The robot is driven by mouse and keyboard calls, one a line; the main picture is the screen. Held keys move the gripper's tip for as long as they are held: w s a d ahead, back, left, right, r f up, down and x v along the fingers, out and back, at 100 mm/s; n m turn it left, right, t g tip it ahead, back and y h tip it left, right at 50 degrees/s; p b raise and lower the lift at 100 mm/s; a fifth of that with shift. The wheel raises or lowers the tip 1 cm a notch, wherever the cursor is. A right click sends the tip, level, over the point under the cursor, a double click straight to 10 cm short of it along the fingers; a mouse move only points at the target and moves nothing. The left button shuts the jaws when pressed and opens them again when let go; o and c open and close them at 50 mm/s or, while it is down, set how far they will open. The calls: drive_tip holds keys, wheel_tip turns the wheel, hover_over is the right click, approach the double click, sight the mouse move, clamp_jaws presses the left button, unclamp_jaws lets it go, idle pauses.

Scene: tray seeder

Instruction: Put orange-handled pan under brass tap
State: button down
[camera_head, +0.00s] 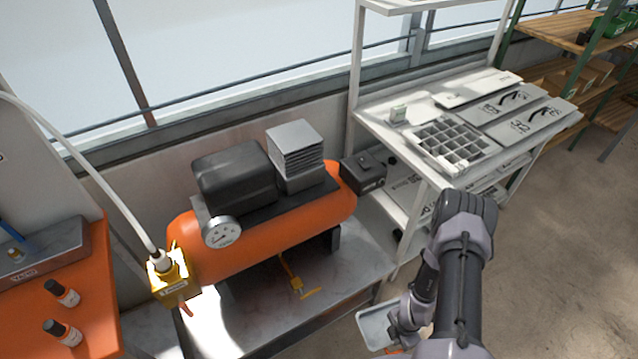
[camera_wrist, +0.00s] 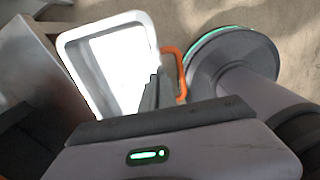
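The orange-handled pan (camera_head: 372,326) is a shallow, pale rectangular tray. In the head view it is at the lower middle, beside the bench's front right corner. My gripper (camera_head: 396,326) is at its right side. In the wrist view the pan (camera_wrist: 70,48) looks white and empty, and its orange handle (camera_wrist: 183,72) is at its right edge. The brass tap (camera_head: 300,287) hangs below the orange tank, above the grey bench, left of the pan.
The orange compressor tank (camera_head: 275,235) stands on a grey bench (camera_head: 262,318) with open surface around the tap. A brass box (camera_head: 168,275) is at its left end. A white shelf (camera_head: 375,118) with seed trays stands to the right. An orange table (camera_head: 85,275) is at the left.

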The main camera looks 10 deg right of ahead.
drive_tip(key=w+a+r+m, duration=0.2)
drive_tip(key=w+r+m, duration=0.3)
drive_tip(key=r, duration=0.4)
drive_tip(key=w+a+r+m, duration=0.2)
drive_tip(key=w+r+m, duration=0.2)
drive_tip(key=w+r, duration=0.4)
drive_tip(key=a+r+m, duration=0.5)
drive_tip(key=a+r, duration=0.1)
drive_tip(key=r, duration=0.5)
drive_tip(key=a+r+m+b, duration=0.1)
drive_tip(key=a+r+m, duration=0.4)
drive_tip(key=r, duration=0.6)
drive_tip(key=shift+w+a+m, duration=0.15)
drive_tip(key=shift+a+m, duration=0.15)
drive_tip(key=shift+a, duration=0.15)
drive_tip(key=shift+r, duration=0.1)
